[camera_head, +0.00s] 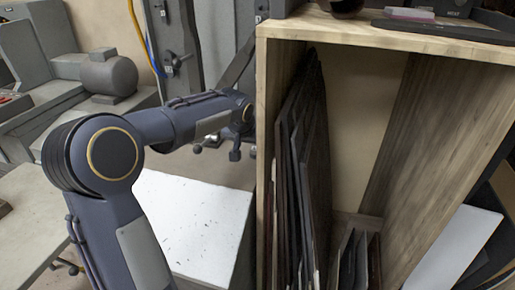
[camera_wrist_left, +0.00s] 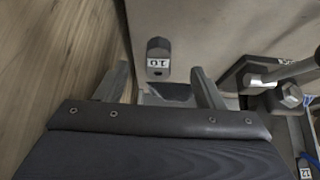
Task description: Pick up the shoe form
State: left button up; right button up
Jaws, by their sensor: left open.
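A dark grey block-like piece with a white label reading 10 (camera_wrist_left: 158,48) shows in the left wrist view; it looks like the end of a shoe form, though its full shape cannot be made out. My left gripper (camera_wrist_left: 158,70) is open, its two fingers on either side of this piece in the picture. I see no contact; the depth between them is hard to judge. A dark shape lies low between the fingers, partly hidden. In the head view my left arm reaches to the cabinet's left side, and its fingers cannot be made out. My right gripper is not in view.
A wooden cabinet (camera_head: 390,38) with upright dark sheets (camera_head: 310,150) stands close to my left arm. A white-topped block (camera_head: 195,220) is below the arm. In the wrist view, a metal fitting with a bolt (camera_wrist_left: 289,94) is at right, and a wooden surface (camera_wrist_left: 60,50) at left.

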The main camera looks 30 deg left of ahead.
pick_arm(q)
jog(key=shift+w+a, duration=0.25)
jog(key=shift+w, duration=0.8)
jog(key=b+x, duration=0.1)
jog(key=x, duration=0.4)
jog(key=shift+w+a, duration=0.1)
jog(key=shift+w, duration=0.2)
grip_shut()
